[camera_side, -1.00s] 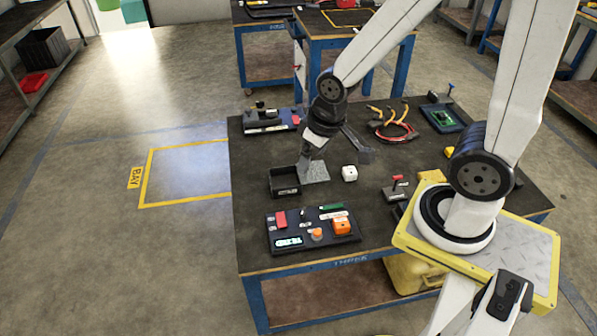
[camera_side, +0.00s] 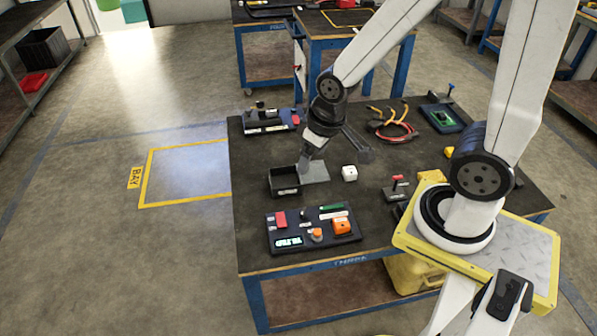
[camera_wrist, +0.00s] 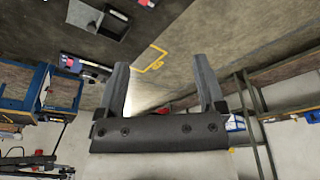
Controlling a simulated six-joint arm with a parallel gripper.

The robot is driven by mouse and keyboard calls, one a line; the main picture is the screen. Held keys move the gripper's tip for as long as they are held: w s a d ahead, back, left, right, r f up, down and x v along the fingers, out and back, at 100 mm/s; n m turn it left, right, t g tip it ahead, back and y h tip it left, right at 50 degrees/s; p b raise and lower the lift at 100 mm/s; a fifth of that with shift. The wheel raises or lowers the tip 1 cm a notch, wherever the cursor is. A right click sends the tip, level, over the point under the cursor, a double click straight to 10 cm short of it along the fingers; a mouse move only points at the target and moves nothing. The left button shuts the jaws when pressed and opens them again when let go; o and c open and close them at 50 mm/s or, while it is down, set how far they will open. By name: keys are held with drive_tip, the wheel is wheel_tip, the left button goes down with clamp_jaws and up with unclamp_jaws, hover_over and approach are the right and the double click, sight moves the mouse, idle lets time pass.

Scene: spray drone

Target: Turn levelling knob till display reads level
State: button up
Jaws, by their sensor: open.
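The dark control panel (camera_side: 283,220) lies flat near the table's front edge in the side view. Its lit display (camera_side: 289,242) shows text too small to read for sure. A round orange knob (camera_side: 316,234) sits right of the display. My gripper (camera_side: 315,158) is beyond the panel, above the table by the black tray (camera_side: 285,191), and apart from the knob. In the wrist view my gripper (camera_wrist: 162,88) shows two fingers spread wide with nothing between them. The knob cannot be made out in the wrist view.
Cables (camera_side: 392,128) and a green board (camera_side: 441,117) lie farther back.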

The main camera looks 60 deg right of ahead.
idle(0.3)
drive_tip(key=n+g, duration=0.3)
hover_over(303, 210)
wheel_tip(303, 210, down, 25)
drive_tip(key=shift+a, duration=0.1)
drive_tip(key=shift+f, duration=0.5)
drive_tip(key=shift+f, duration=0.2)
drive_tip(key=shift+f, duration=3.7)
